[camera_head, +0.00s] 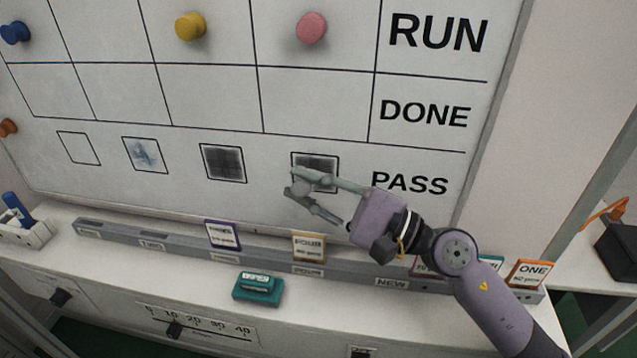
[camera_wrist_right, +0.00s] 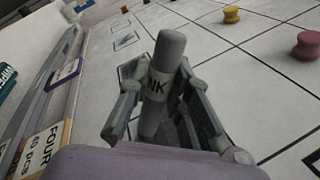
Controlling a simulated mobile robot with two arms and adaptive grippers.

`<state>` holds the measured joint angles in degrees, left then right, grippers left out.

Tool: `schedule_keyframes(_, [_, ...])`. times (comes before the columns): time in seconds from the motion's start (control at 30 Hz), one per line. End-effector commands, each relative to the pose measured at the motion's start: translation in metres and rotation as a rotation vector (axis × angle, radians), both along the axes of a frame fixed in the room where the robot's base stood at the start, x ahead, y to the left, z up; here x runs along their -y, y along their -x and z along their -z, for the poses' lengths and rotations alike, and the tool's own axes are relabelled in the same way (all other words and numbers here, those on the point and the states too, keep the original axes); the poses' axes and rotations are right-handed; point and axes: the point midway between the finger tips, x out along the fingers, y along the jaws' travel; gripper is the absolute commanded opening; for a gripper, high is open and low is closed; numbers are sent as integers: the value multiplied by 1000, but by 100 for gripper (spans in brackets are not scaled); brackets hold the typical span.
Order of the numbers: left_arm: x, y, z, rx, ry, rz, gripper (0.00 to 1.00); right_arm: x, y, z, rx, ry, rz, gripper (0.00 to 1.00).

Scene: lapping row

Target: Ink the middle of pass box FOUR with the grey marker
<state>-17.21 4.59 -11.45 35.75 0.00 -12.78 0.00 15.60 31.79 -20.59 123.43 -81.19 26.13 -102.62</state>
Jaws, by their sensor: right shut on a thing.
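My right gripper (camera_head: 312,195) is in front of the whiteboard, at the lower edge of the rightmost PASS box (camera_head: 316,160). That box has a dark grey filled patch, partly covered by the gripper. In the right wrist view the gripper (camera_wrist_right: 160,100) is shut on a grey marker (camera_wrist_right: 170,50) with a white label ending in "NK". Whether its tip touches the board cannot be told. The box left of it (camera_head: 222,163) also has a dark patch. Another box (camera_head: 145,154) has a faint blue-grey smear, and the leftmost (camera_head: 78,148) is blank. My left gripper is not in view.
A grey rail (camera_head: 170,243) below the board holds cards, including a tan FOUR card (camera_head: 309,247) and a purple card (camera_head: 222,234). A teal wiper (camera_head: 258,289) lies on the ledge. Yellow (camera_head: 190,27) and pink (camera_head: 311,28) magnets sit high on the board.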

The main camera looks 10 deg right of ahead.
Motion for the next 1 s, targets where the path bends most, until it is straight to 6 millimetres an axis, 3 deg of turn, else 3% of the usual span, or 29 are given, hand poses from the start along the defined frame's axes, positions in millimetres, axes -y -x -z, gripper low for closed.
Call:
schedule_keyframes(0.53, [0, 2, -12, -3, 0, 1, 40, -34, -11, -1, 0, -1, 1, 0])
schedule_keyframes(1.0, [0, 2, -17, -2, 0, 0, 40, -38, -5, -1, -1, 0, 0, 0])
